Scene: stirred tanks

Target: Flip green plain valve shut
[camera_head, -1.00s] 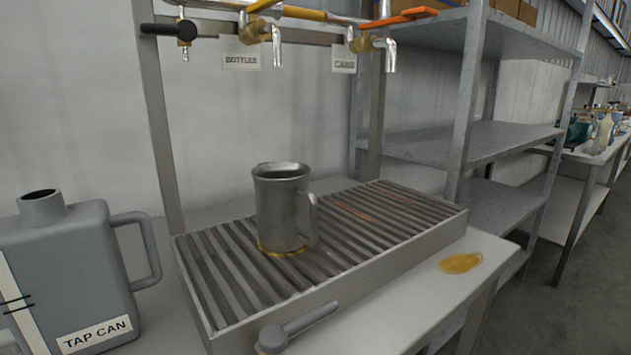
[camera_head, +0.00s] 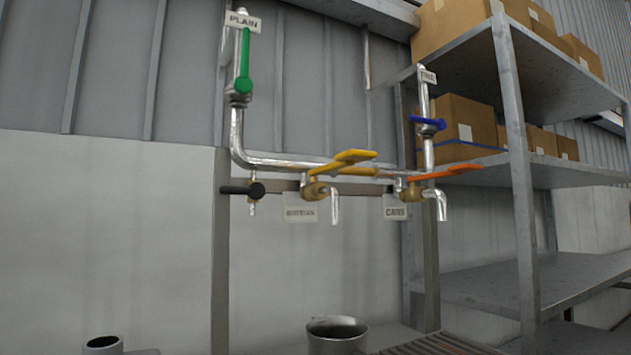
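The green valve handle (camera_head: 245,61) is on the upright pipe at the upper left, under a label (camera_head: 243,21) reading PLAIN. The handle stands upright, in line with its pipe. The pipe (camera_head: 237,130) bends below the valve and runs right to the taps. My gripper does not show in the view, so its state and its distance to the valve cannot be seen.
A blue valve handle (camera_head: 427,123) sits crosswise on the right pipe. Yellow (camera_head: 343,160) and orange (camera_head: 443,173) tap levers jut out below. A metal mug (camera_head: 337,335) stands beneath. Metal shelves (camera_head: 520,170) with cardboard boxes (camera_head: 455,38) stand at right.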

